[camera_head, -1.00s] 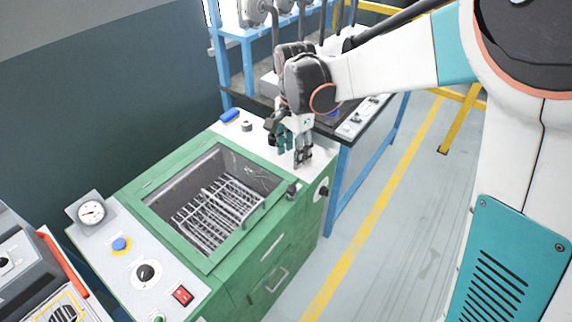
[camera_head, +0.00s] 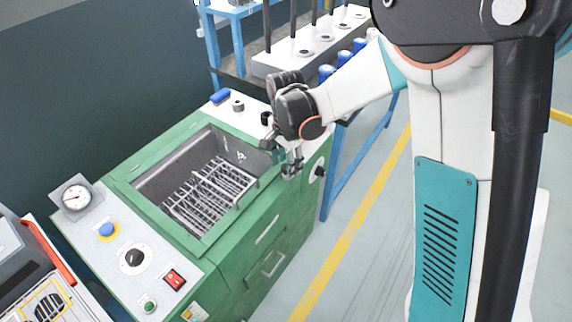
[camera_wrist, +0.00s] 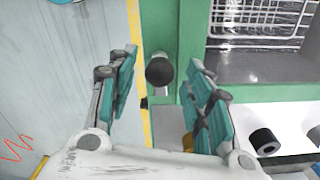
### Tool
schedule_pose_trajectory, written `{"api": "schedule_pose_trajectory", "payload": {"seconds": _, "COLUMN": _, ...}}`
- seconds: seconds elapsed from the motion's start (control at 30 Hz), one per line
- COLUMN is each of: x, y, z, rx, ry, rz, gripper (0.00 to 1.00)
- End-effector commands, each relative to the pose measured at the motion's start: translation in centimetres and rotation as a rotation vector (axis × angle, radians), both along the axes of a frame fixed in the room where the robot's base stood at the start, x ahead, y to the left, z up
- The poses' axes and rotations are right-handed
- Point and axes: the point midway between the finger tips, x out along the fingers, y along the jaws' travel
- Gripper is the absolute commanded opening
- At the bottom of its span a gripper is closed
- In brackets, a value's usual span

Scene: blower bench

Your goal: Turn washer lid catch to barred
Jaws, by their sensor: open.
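The washer is a green cabinet (camera_head: 196,246) with an open tank and a wire basket (camera_head: 208,190) inside. In the wrist view a dark round-ended knob (camera_wrist: 159,71) stands between my spread fingers, beside the green tank rim (camera_wrist: 191,45); it looks like the lid catch. I cannot read its setting. My gripper (camera_head: 288,168) is open over the washer's right front corner and hides that knob in the head view. In the wrist view my gripper (camera_wrist: 160,85) has a finger on either side of the knob, with no clear contact.
A black knob on a white plate (camera_head: 319,171) is on the washer's right side. A gauge (camera_head: 76,197), blue button (camera_head: 109,230), dial (camera_head: 135,258) and red switch (camera_head: 174,279) are on the left panel. A blue-framed bench (camera_head: 337,178) stands behind; floor is clear at right.

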Motion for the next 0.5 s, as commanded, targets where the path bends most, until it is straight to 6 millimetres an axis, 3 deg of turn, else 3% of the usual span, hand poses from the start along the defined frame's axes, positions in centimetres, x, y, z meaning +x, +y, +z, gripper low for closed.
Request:
{"api": "schedule_pose_trajectory", "payload": {"seconds": 0.3, "x": 0.0, "y": 0.0, "z": -0.16, "rx": 0.0, "ry": 0.0, "rz": 0.0, "gripper": 0.44}}
{"api": "schedule_pose_trajectory", "payload": {"seconds": 0.5, "x": 0.0, "y": 0.0, "z": -0.15, "rx": 0.0, "ry": 0.0, "rz": 0.0, "gripper": 0.02}}
